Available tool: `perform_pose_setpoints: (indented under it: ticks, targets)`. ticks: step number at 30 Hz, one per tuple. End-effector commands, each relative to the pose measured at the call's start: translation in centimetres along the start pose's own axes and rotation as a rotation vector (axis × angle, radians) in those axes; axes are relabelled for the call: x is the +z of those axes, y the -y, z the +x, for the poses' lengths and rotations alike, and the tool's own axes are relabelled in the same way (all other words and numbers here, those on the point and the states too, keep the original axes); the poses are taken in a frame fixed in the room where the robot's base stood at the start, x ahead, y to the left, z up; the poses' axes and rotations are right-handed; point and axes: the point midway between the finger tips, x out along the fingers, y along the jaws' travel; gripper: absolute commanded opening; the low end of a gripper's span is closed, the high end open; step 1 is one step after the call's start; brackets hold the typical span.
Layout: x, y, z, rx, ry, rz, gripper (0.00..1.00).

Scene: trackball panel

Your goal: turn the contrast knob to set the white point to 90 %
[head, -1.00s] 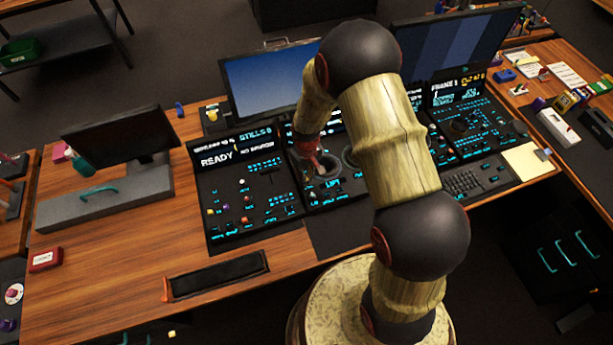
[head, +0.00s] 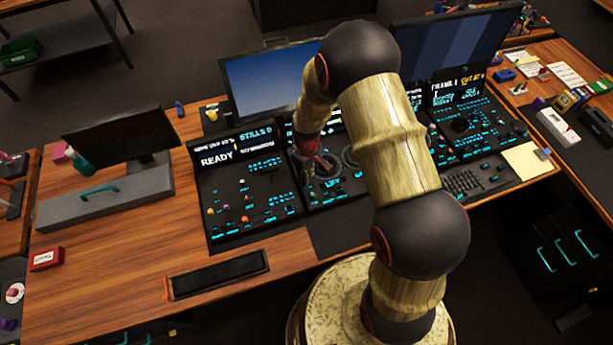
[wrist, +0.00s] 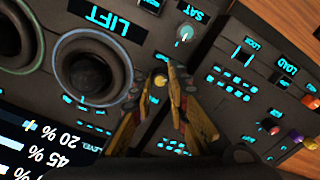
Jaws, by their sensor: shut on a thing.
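My gripper (wrist: 161,78) is closed around a small knob (wrist: 160,82) with a pale yellowish top, on the dark panel (wrist: 205,60). The knob's label is hidden by the fingers, so I cannot read whether it says contrast. In the wrist view a screen (wrist: 35,145) at lower left shows bars with 20 % and 45 % and the word LEVEL; I cannot read a white point value. In the head view my gripper (head: 308,180) is low over the centre panel, left of a trackball ring.
A trackball marked LIFT (wrist: 92,75) sits left of the gripped knob. A teal-topped SAT knob (wrist: 184,33) stands close above it. The panel marked LOAD, with coloured knobs (wrist: 272,126), lies to the right. A monitor (head: 270,80) stands behind the panels.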

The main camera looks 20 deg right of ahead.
Motion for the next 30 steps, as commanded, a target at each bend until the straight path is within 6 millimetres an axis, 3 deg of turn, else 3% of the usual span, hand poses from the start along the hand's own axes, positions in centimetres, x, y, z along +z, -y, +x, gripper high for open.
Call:
perform_pose_setpoints:
  ticks: [1, 2, 11, 22, 26, 30]
  targets:
    - [-0.2, -0.1, -0.1, 0.002, -0.004, 0.000, 0.00]
    - [-0.2, -0.1, -0.1, 0.002, -0.004, 0.000, 0.17]
    - [-0.1, 0.0, -0.1, 0.001, -0.002, 0.001, 0.34]
    - [-0.1, 0.0, -0.4, 0.001, -0.001, 0.001, 0.35]
    - [-0.2, -0.1, -2.0, 0.002, -0.004, 0.001, 0.35]
    - [-0.2, -0.1, -4.8, 0.003, -0.005, 0.001, 0.35]
